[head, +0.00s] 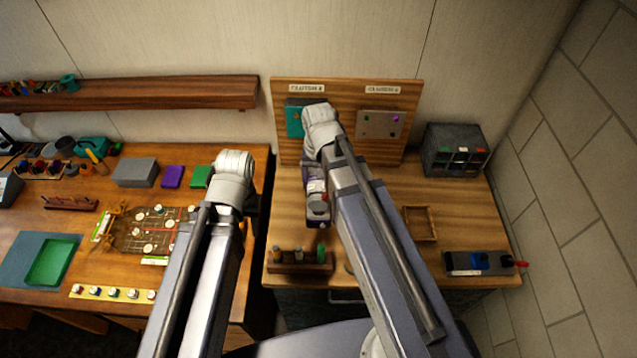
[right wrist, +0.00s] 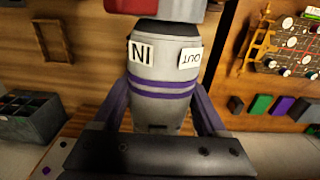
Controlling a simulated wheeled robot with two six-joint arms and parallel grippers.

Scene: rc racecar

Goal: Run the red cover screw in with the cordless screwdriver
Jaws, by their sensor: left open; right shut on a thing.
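The cordless screwdriver is in the right wrist view (right wrist: 162,62) as a grey barrel with purple bands and IN and OUT labels. My right gripper (right wrist: 161,92) is shut on it, one purple finger on each side. In the head view part of the screwdriver (head: 317,210) shows beside my right arm, above the bench. My left gripper (head: 251,203) is mostly hidden behind its own wrist, over the gap between the benches; it is open. A teal cover (head: 293,120) is on the upright wooden board, partly behind my right arm. I cannot make out the red screw.
A grey plate (head: 380,124) with a purple screw is on the board's right. A compartment box (head: 455,150), a small wooden tray (head: 420,223) and a black tool holder (head: 465,264) stand on the right bench. A wooden rack (head: 285,264) is at its front left.

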